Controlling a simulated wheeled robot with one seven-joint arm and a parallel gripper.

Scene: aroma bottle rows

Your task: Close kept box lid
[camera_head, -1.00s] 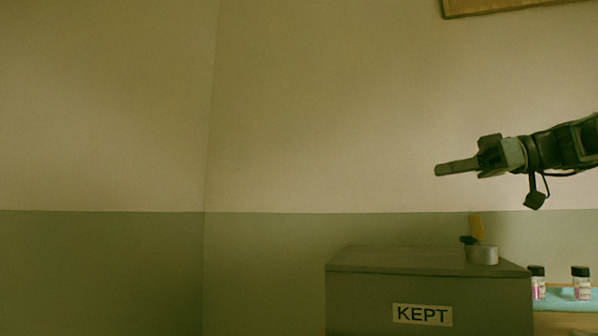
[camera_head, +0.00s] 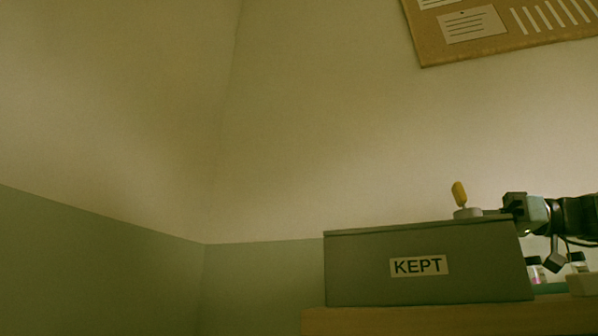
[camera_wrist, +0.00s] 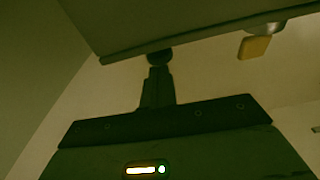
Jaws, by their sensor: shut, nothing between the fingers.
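The grey box labelled KEPT (camera_head: 380,275) stands on a wooden surface. Its lid (camera_head: 400,226) lies along the top, with no clear gap at the front edge. My gripper (camera_head: 490,212) is shut and empty, level with the lid at its right end, pointing left. Whether it touches the lid cannot be told. In the wrist view my closed fingers (camera_wrist: 157,75) reach up towards a dark grey slab (camera_wrist: 180,22), which looks like part of the box.
A small metal tin (camera_head: 467,213) with a yellow-handled item (camera_head: 459,193) is at the lid's back right. Small bottles (camera_head: 535,268) stand right of the box, below my arm. A notice board (camera_head: 500,30) hangs on the wall. The left side is free.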

